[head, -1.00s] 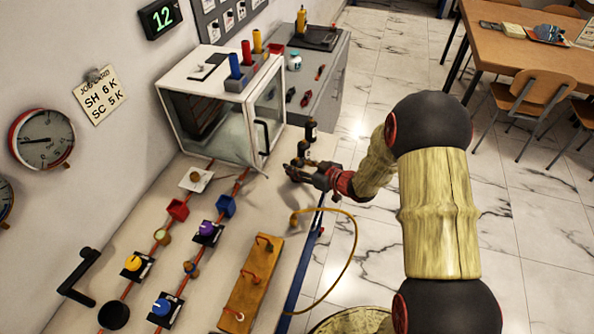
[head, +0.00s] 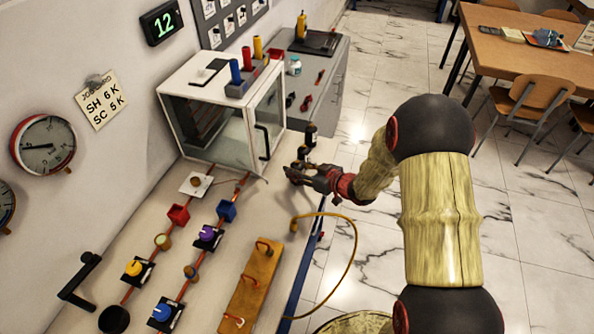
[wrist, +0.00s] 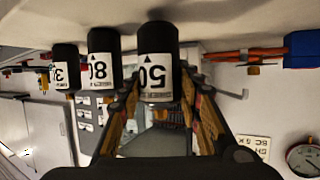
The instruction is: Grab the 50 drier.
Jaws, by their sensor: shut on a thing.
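The 50 drier (wrist: 157,65) is a black cylinder with a white label marked 50. It shows upside down in the wrist view. My gripper (wrist: 161,95) is shut on it, with one finger on each side. In the head view my gripper (head: 300,172) is over the bench near the front corner of the glass-doored cabinet, and the drier in it is mostly hidden. Beside it stand a drier marked 80 (wrist: 103,60) and one with a partly seen label starting with 3 (wrist: 66,68). They show as small dark shapes (head: 310,133) beyond my gripper.
The white cabinet (head: 205,75) with a glass door stands just left of my gripper. A yellow hose (head: 352,255) loops off the bench edge near a wooden manifold block (head: 252,290). A grey side cabinet (head: 325,75) is behind. Open floor lies to the right.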

